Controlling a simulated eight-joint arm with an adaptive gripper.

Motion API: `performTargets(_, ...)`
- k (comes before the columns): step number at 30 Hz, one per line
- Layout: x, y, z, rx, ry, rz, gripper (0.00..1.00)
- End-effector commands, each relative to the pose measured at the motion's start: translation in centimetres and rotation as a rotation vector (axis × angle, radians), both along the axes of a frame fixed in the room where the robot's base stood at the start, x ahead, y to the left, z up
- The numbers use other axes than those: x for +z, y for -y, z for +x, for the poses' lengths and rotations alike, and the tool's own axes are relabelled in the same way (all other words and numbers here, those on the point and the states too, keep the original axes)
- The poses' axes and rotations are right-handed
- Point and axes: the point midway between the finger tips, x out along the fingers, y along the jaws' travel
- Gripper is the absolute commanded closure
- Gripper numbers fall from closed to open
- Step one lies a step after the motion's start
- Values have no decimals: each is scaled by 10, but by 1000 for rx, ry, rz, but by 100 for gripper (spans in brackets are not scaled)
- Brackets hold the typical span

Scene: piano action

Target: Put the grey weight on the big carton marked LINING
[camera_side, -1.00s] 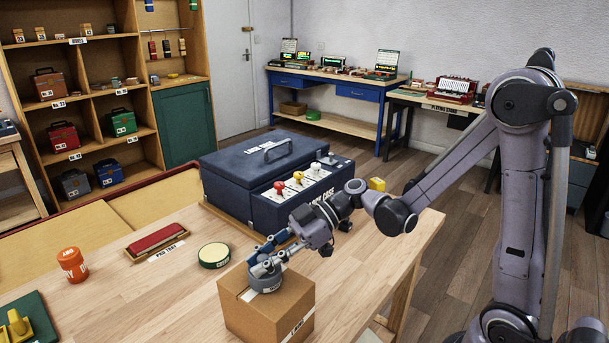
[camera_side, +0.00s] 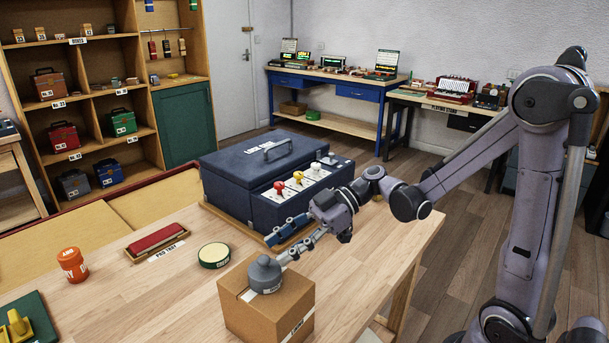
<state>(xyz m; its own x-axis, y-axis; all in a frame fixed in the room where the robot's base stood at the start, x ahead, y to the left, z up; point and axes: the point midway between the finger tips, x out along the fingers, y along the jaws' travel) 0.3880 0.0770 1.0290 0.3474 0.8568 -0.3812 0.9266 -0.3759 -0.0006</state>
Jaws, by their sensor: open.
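The grey weight (camera_side: 264,274) stands upright on top of the big brown carton (camera_side: 257,317), towards the carton's back middle. It is a squat grey cylinder with a knob on top and a pale label on its side. Part of a label shows on the carton's right side, too small to read fully. My gripper (camera_side: 276,248) is open and empty, above and to the right of the weight. Its lower finger is close to the weight's right side in the picture; I cannot tell the exact gap.
A large dark blue case (camera_side: 265,175) with red, yellow and white knobs stands behind my gripper. A round green tin (camera_side: 214,255), a red pad in a wooden tray (camera_side: 156,241) and an orange jar (camera_side: 72,264) sit on the table to the left.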

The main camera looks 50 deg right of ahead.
Motion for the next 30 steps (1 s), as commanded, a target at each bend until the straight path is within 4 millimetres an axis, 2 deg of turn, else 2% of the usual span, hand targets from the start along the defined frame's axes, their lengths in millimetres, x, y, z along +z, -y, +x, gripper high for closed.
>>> performTargets(1, 4, 10, -3, -6, -1, 0, 55)
performTargets(6, 16, 36, -14, -4, -1, 0, 55)
performTargets(13, 25, 56, -23, -1, -1, 0, 55)
performTargets(17, 25, 57, -26, -11, -27, -10, 55)
performTargets(20, 18, 49, -30, -58, -129, -49, 55)
performTargets(25, -5, 36, -46, -267, -401, -185, 55)
performTargets(30, -24, 41, -66, -564, -571, -319, 55)
